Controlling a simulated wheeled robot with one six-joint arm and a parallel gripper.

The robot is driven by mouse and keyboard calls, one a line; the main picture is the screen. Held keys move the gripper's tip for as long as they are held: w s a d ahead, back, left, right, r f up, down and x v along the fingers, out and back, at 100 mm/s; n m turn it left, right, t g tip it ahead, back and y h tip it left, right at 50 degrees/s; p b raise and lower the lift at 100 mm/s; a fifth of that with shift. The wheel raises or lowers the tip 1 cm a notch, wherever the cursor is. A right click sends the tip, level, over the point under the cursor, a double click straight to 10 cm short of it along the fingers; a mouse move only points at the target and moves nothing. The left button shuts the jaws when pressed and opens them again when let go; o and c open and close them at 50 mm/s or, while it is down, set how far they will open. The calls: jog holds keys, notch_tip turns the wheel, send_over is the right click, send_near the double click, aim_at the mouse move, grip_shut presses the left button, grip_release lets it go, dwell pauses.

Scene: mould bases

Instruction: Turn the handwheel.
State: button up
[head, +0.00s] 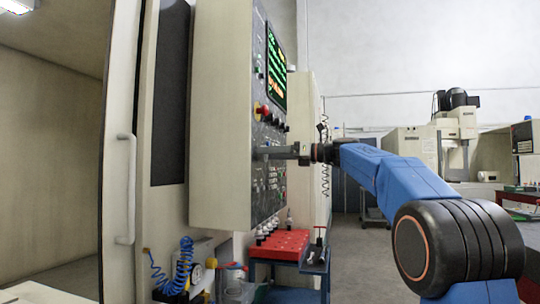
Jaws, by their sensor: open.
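The machine's control panel (272,170) faces right and is seen at a steep angle, with a lit screen, knobs and rows of buttons. My gripper (260,153) is open, seen from the side, with its fingers reaching left to the panel face at mid-height. I cannot tell whether the fingertips touch the panel. I cannot make out the handwheel for certain; the fingers cover part of the panel there.
Below the panel stands a red-topped cart (280,246) with several tool holders. A blue coiled hose (184,262) hangs at lower left. The machine door with its handle (126,190) is at left. Other machines stand at back right. The floor between is clear.

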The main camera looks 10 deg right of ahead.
jog(key=shift+a, duration=0.1)
jog(key=c, duration=1)
jog(key=shift+c, duration=0.2)
jog(key=shift+n, duration=0.4)
jog(key=n, duration=1.4)
jog(key=n+y, duration=0.1)
jog(key=n, duration=0.6)
jog(key=shift+f+n+g, duration=0.3)
jog(key=shift+n+g, duration=0.1)
